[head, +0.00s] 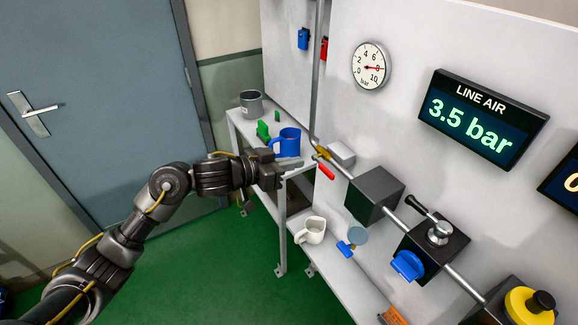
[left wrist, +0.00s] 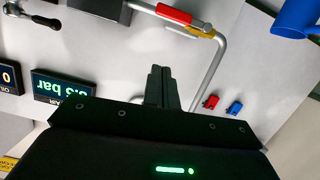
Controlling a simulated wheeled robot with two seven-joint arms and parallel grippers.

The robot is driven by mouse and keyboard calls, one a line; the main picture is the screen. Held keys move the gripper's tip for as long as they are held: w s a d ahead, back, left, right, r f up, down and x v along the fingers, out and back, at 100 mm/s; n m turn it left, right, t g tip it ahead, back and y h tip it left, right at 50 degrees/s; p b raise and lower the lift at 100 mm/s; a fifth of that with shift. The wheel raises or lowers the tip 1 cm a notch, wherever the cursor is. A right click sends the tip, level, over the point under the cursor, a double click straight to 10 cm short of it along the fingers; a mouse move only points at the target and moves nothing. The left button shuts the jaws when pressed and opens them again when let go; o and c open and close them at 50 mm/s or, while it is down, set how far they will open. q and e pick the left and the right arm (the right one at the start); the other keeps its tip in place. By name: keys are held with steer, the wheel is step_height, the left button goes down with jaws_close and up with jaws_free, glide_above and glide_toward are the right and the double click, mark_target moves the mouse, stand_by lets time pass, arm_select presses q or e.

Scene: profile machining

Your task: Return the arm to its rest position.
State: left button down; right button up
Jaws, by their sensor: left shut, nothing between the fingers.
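My left arm reaches in from the left in the head view. My right gripper is in neither view.
A blue mug (head: 288,142) stands close behind the gripper, with a grey cup (head: 251,103) farther back. A white jug (head: 313,230) stands on the lower bench. A dark pipe block (head: 374,194) and a panel reading 3.5 bar (head: 482,118) are rightward. Green floor (head: 215,275) is clear.

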arm_select(q)
steer(key=shift+s+a+r, duration=0.1)
steer(key=shift+s+a, duration=0.15)
steer(key=shift+a, duration=0.05)
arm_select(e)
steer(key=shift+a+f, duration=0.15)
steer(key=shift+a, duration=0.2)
